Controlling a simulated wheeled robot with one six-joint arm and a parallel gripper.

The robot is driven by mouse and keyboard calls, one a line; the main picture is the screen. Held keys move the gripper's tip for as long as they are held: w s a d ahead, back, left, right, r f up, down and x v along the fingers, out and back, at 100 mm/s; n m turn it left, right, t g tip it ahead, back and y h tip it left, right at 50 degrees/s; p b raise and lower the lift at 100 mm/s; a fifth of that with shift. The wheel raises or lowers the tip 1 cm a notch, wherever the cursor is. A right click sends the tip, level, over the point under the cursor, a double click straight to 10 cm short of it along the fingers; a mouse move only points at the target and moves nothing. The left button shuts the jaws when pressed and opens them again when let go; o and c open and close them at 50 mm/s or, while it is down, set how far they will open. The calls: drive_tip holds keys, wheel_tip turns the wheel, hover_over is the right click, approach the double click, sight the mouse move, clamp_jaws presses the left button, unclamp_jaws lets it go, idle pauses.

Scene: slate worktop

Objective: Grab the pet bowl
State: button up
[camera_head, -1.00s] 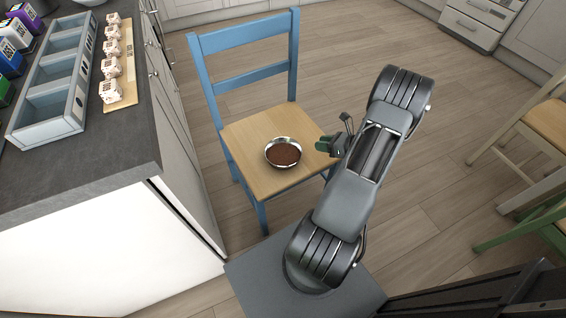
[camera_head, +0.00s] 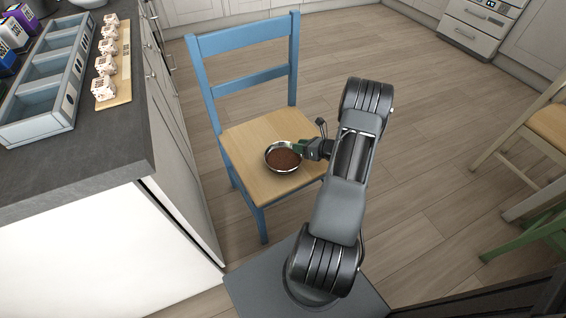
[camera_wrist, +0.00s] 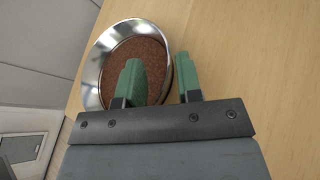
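The pet bowl (camera_head: 283,158) is a shiny metal bowl with brown food in it. It sits upright on the wooden seat of the blue chair. In the wrist view the bowl (camera_wrist: 92,70) is at the upper left. My gripper (camera_head: 300,147) is at the bowl's right rim in the head view. In the wrist view my gripper's green fingers (camera_wrist: 160,80) are spread, one over the bowl's inside and the other just outside its right rim. The rim passes between them. I cannot tell whether either finger touches it.
The blue chair (camera_head: 243,140) has its backrest behind the bowl. A slate worktop (camera_head: 110,150) on the left holds a grey divided tray (camera_head: 40,125) and a board with several patterned cubes (camera_head: 105,64). Other chairs stand at the right edge.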

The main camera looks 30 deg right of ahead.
drive_tip(key=shift+x, duration=1.25)
clamp_jaws()
